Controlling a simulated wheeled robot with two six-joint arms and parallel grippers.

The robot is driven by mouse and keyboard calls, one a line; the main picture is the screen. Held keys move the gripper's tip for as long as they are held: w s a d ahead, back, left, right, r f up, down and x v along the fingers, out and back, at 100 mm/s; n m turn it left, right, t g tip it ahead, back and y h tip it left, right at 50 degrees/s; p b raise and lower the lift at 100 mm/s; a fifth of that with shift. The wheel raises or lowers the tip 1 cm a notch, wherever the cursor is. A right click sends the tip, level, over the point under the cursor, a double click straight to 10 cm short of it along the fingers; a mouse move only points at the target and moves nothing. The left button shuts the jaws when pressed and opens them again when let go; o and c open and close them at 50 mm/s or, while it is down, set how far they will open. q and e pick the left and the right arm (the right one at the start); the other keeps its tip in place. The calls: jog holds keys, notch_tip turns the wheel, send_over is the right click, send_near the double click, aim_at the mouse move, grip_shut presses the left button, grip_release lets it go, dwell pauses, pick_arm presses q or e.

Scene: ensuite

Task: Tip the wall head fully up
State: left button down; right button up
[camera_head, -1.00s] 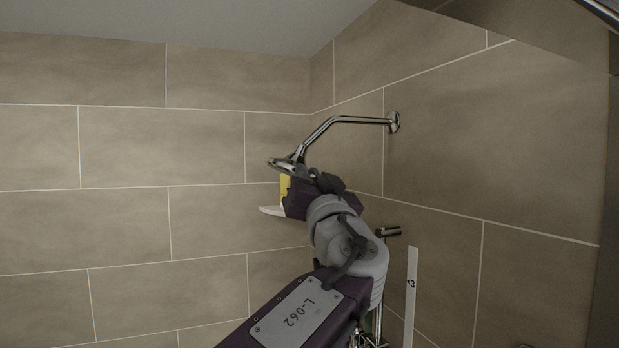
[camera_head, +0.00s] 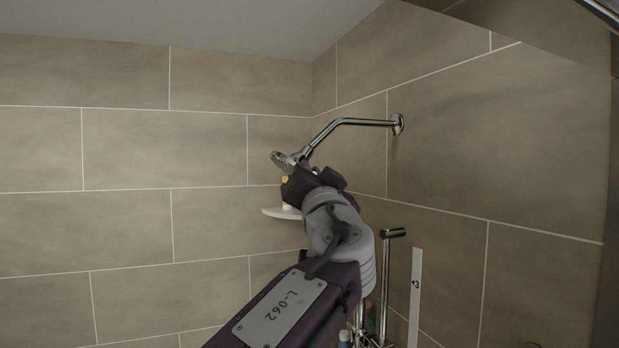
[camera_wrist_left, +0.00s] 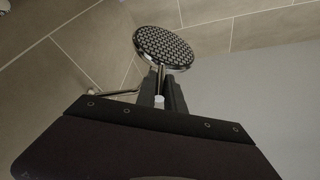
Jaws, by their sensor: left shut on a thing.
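The wall head (camera_head: 283,162) is a round chrome shower head at the end of a bent chrome arm (camera_head: 355,121) from the right wall. It is tilted, with its dotted face turned partly to the left. In the left wrist view the head (camera_wrist_left: 163,47) shows its dotted face as a wide oval just beyond the fingertips. My left gripper (camera_head: 301,168) is at the head's lower edge, shut on it; the fingers (camera_wrist_left: 161,88) also show in the wrist view. The exact contact is hard to see. My right gripper is out of view.
A pale corner shelf (camera_head: 282,214) with a partly hidden yellow item sits behind and below my gripper. Bottles show low down. The left side is clear.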

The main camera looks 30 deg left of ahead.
pick_arm(q)
jog(key=shift+s+a+r, duration=0.1)
jog(key=shift+s+r, duration=0.05)
jog(key=c, duration=1.7)
grip_release()
jog(key=shift+o, duration=1.2)
jog(key=shift+s, duration=0.1)
